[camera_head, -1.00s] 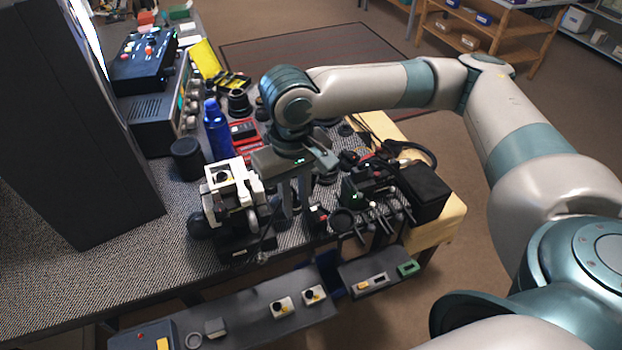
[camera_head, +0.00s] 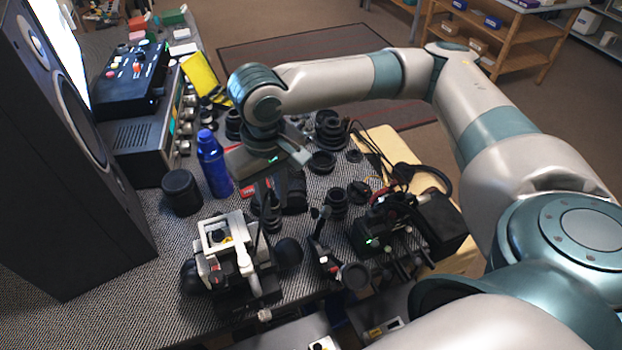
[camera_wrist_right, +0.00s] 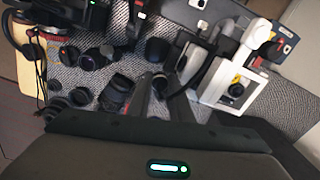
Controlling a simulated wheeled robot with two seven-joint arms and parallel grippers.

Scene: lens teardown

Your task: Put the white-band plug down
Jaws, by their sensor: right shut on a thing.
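My right gripper (camera_head: 268,196) hangs low over the textured mat in the middle of the bench, its fingers pointing down. In the right wrist view the fingers (camera_wrist_right: 162,92) are close together, shut on a small dark piece (camera_wrist_right: 160,80) with a pale mark at its end, which I take to be the white-band plug. Its band is too small to make out clearly. In the head view the fingers and dark parts around them mostly hide it, and I cannot tell whether it touches the mat. My left gripper is not in view.
A white-framed fixture (camera_head: 222,236) stands in front of the gripper, with a blue bottle (camera_head: 213,163) and black cylinder (camera_head: 181,192) to the left. Black lens parts (camera_head: 331,128) crowd behind and right. A tool rack with a headset (camera_head: 432,180) stands at right. Bare mat (camera_head: 180,240) lies left.

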